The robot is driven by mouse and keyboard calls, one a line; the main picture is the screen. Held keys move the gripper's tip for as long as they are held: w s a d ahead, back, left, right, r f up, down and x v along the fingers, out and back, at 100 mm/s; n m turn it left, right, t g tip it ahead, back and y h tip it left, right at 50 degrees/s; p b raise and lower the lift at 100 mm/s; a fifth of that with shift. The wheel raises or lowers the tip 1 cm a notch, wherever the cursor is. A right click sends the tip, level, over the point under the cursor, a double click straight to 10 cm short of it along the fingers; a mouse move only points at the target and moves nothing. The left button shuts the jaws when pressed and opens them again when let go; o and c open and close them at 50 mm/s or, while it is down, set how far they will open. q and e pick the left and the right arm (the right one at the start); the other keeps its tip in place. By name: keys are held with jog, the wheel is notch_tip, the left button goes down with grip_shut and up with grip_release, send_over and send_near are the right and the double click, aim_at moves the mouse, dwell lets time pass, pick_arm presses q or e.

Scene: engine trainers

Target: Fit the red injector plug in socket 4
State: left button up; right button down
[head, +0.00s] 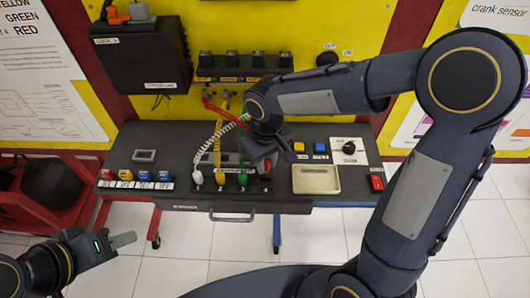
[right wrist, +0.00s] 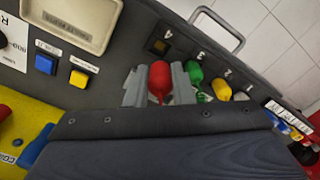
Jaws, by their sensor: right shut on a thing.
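My right gripper (right wrist: 160,88) is shut on the red injector plug (right wrist: 160,78), which sits between its two grey fingers near the label 4 (right wrist: 168,34). In the head view, my right gripper (head: 262,163) is over the right end of the plug row. Green (head: 243,179), yellow (head: 220,180) and white (head: 197,177) plugs stand upright to its left, near labels 3, 2 and 1. My left gripper (head: 122,241) is low at the left, away from the bench; its jaw opening is unclear.
The grey bench (head: 180,134) carries a cream tray (head: 316,180), yellow (head: 299,147) and blue (head: 320,148) buttons and a rotary knob (head: 349,147) to the right. Small coloured blocks (head: 145,176) stand at the left. Coiled cords (head: 216,140) hang behind the plugs. A drawer handle (head: 231,216) projects in front.

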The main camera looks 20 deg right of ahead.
jog(key=b, duration=0.4)
send_over(267, 185)
jog(key=shift+a+f, duration=0.1)
jog(key=shift+f, duration=2.45)
jog(key=shift+f+b, duration=0.65)
jog(key=shift+f, duration=0.2)
jog(key=c, duration=1.5)
grip_release()
jog(key=shift+r, duration=0.1)
jog(key=shift+r+p, duration=2.15)
jog(key=shift+r, duration=0.55)
jog(key=shift+r+p, duration=0.75)
jog(key=shift+r, duration=0.25)
jog(key=shift+f, duration=0.1)
